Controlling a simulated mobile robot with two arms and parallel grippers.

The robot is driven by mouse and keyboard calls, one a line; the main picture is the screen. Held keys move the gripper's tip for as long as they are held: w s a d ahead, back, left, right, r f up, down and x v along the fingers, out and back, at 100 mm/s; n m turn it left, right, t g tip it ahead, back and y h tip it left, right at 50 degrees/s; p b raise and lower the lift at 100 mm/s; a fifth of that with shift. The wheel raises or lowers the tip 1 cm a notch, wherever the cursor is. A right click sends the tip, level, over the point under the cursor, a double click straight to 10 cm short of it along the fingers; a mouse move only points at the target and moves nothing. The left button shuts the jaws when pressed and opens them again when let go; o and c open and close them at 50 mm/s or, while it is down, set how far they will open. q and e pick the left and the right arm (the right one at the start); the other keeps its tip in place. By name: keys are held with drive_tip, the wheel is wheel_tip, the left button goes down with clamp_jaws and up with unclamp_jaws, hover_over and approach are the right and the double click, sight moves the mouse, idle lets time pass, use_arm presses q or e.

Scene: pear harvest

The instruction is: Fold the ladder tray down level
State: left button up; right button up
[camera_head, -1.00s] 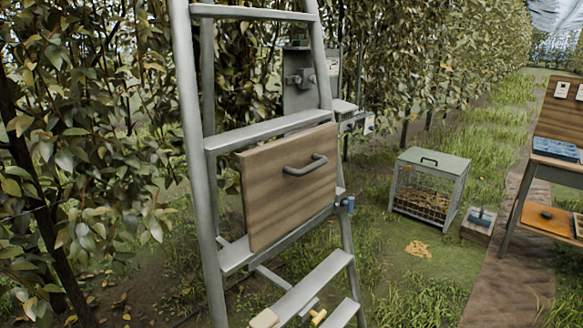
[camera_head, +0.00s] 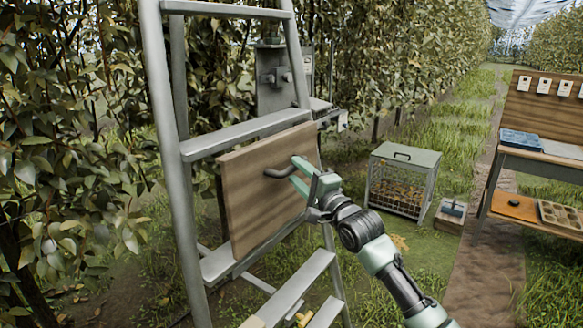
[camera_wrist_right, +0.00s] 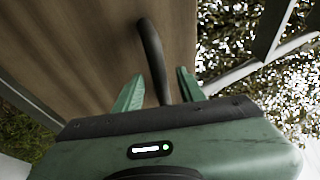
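The wooden ladder tray (camera_head: 250,205) stands upright, folded up against the metal ladder (camera_head: 168,130) between two of its rungs. Its dark curved handle (camera_head: 278,173) is on the face toward me. My right gripper (camera_head: 298,174) is at the right part of the handle. In the wrist view the tray panel (camera_wrist_right: 85,45) fills the left and middle, and the handle (camera_wrist_right: 153,55) runs between the two green fingers of my right gripper (camera_wrist_right: 158,84). The fingers are apart, with gaps beside the handle. My left gripper is out of view.
A wire-sided crate with a green lid (camera_head: 405,157) stands on the grass at right. A small box (camera_head: 451,215) sits beside it, and a wooden bench (camera_head: 548,165) with trays is farther right. Leafy trees (camera_head: 75,130) crowd the ladder's left. The dirt path (camera_head: 482,270) is clear.

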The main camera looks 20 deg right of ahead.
drive_tip(key=shift+x, duration=1.4)
drive_tip(key=shift+f, duration=0.1)
clamp_jaws()
